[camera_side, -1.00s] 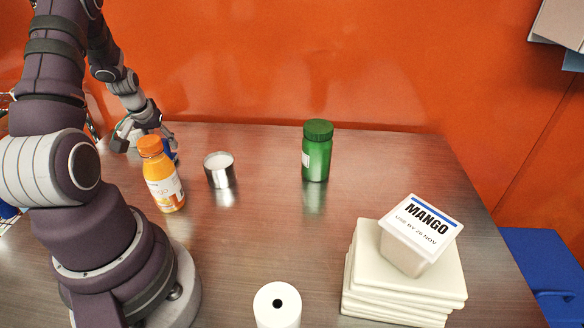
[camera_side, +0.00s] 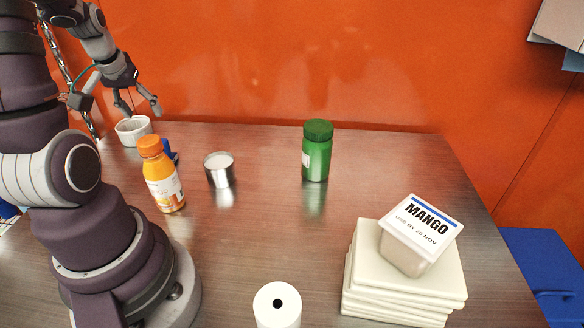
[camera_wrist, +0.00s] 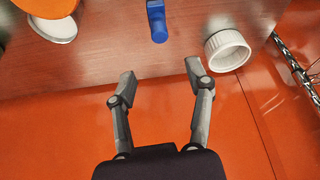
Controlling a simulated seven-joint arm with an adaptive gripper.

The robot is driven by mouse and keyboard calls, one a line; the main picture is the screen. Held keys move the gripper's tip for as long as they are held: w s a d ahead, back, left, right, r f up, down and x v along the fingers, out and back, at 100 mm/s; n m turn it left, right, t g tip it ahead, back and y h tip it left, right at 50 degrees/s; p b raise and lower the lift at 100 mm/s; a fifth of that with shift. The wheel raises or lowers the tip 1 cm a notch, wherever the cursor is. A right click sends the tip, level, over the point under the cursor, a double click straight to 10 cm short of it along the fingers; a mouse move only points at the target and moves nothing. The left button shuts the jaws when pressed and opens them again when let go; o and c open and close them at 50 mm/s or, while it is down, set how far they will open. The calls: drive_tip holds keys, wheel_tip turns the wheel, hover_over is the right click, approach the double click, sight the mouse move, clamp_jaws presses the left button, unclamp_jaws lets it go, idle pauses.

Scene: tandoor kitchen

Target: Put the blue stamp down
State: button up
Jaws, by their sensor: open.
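The blue stamp (camera_wrist: 157,20) stands on the metal table in the wrist view, at the top middle, cut by the frame's edge. In the side view the stamp (camera_side: 172,152) is mostly hidden behind the orange mango bottle (camera_side: 163,176). My gripper (camera_side: 143,112) is open and empty, raised above the back left of the table. In the wrist view its fingers (camera_wrist: 158,82) are spread with nothing between them, apart from the stamp.
A white ramekin (camera_side: 132,130) stands by the stamp at the back left; it also shows in the wrist view (camera_wrist: 228,50). A metal tin (camera_side: 220,172), a green jar (camera_side: 317,152), a paper roll (camera_side: 277,306) and stacked plates (camera_side: 403,300) bearing a mango tub (camera_side: 412,240) stand around. The middle is clear.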

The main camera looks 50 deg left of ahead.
drive_tip(key=w+d+r+m+t+h, duration=0.1)
drive_tip(key=w+d+r+m, duration=0.2)
drive_tip(key=d, duration=0.4)
drive_tip(key=w+d+r+m+t+h, duration=0.1)
drive_tip(key=w+d+r+m, duration=0.1)
drive_tip(key=w+d, duration=0.35)
drive_tip(key=s+d+m+h, duration=0.1)
drive_tip(key=s+d+m, duration=0.1)
drive_tip(key=d, duration=0.4)
drive_tip(key=s+d+r+m, duration=0.1)
drive_tip(key=s+d+m, duration=0.1)
drive_tip(key=d, duration=0.5)
drive_tip(key=shift+s+d+r+m+t+h, duration=0.25)
drive_tip(key=shift+s+m+t+h, duration=0.15)
drive_tip(key=shift+m, duration=0.5)
